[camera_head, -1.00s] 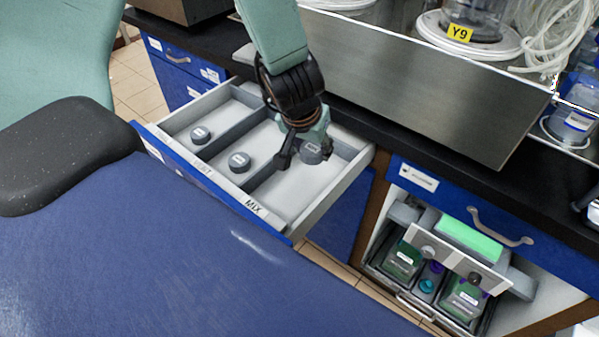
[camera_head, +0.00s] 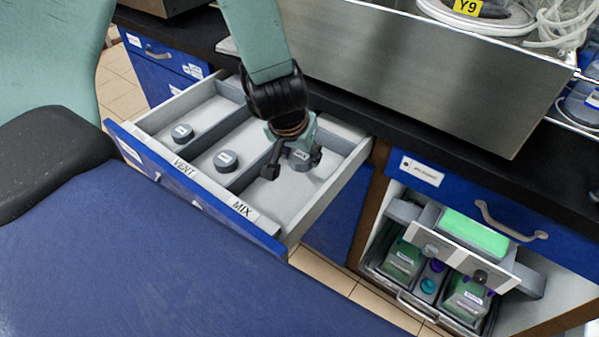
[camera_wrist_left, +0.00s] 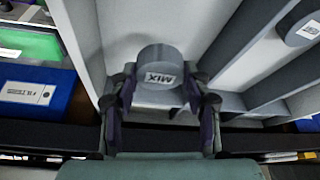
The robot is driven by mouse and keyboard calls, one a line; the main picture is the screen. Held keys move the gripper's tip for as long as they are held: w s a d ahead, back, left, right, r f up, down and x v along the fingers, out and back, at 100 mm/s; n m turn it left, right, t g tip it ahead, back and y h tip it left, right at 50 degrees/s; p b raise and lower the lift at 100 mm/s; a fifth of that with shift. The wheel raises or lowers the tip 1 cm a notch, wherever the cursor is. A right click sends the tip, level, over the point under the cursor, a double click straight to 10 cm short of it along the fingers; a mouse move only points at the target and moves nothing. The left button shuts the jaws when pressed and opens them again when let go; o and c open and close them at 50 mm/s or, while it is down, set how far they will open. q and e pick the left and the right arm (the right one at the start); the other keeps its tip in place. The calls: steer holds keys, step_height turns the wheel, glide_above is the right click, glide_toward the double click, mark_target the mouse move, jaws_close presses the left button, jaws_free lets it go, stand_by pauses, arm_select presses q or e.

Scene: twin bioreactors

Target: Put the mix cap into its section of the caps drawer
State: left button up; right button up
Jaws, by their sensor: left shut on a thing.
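The mix cap (camera_head: 301,159) is a short grey cylinder with a light label. In the left wrist view the mix cap (camera_wrist_left: 158,58) shows the word MIX. My left gripper (camera_head: 293,165) is shut on it, with one finger at each side, as the left wrist view (camera_wrist_left: 160,90) also shows. The caps drawer (camera_head: 329,192) is open, with grey dividers. The cap is over the right-hand section, behind the MIX label (camera_head: 241,209). I cannot tell whether it touches the drawer floor. My right gripper is not in view.
Two other grey caps stand in the drawer, one in the left section (camera_head: 182,132) and one farther right (camera_head: 226,160). A VENT label (camera_head: 184,168) is on the front edge. A steel tray (camera_head: 420,75) overhangs the black counter behind. An open lower compartment (camera_head: 440,262) holds green-filled bottles.

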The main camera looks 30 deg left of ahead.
mark_target(301, 167)
arm_select(q)
steer(key=shift+w+d+f, duration=0.1)
steer(key=shift+d+f, duration=0.15)
steer(key=shift+f, duration=0.15)
step_height(301, 167, down, 3)
steer(key=b, duration=0.2)
steer(key=shift+a+r+b, duration=0.1)
steer(key=shift+r+b, duration=0.05)
steer(key=shift+b, duration=0.25)
steer(key=shift+a+f, duration=0.1)
steer(key=shift+f, duration=0.2)
steer(key=shift+d+r, duration=0.15)
steer(key=shift+d, duration=0.05)
steer(key=shift+a+f, duration=0.1)
steer(key=shift+f, duration=0.1)
steer(key=o, duration=0.7)
steer(key=shift+o, duration=1)
